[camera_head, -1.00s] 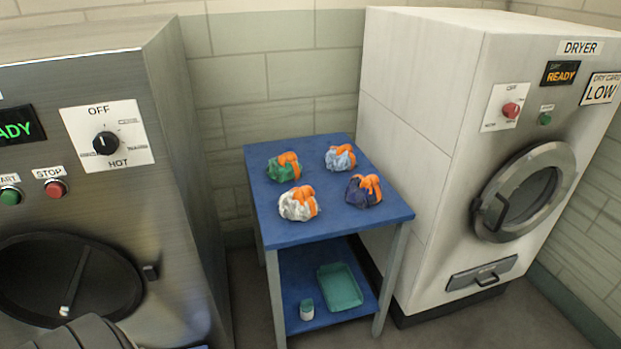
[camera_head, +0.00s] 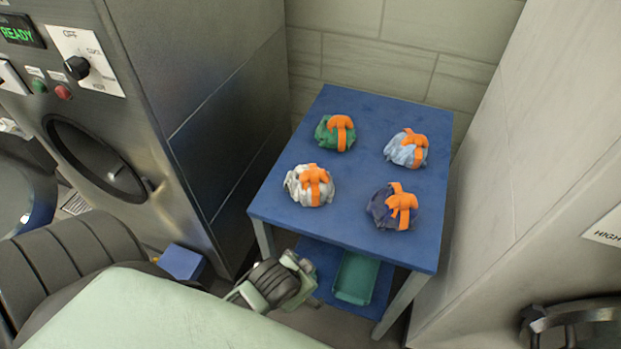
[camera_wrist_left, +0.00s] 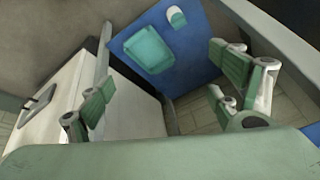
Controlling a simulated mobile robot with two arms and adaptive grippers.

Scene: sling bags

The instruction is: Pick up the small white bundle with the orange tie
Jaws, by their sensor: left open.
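The small white bundle with the orange tie (camera_head: 296,188) sits at the front left of the blue table top (camera_head: 345,222) in the head view. My left gripper (camera_head: 292,280) is in front of the table, lower in the picture than the white bundle and apart from it. In the left wrist view the two fingers of my left gripper (camera_wrist_left: 166,85) are spread wide with nothing between them. The wrist view shows no bundle. My right gripper is not in view.
A green bundle (camera_head: 323,136), a light blue one (camera_head: 402,154) and a dark blue one (camera_head: 383,212) share the table top. A teal tray (camera_head: 356,278) and a small bottle (camera_wrist_left: 176,16) lie on the lower shelf. A steel machine (camera_head: 215,70) and a white dryer (camera_head: 500,180) flank the table.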

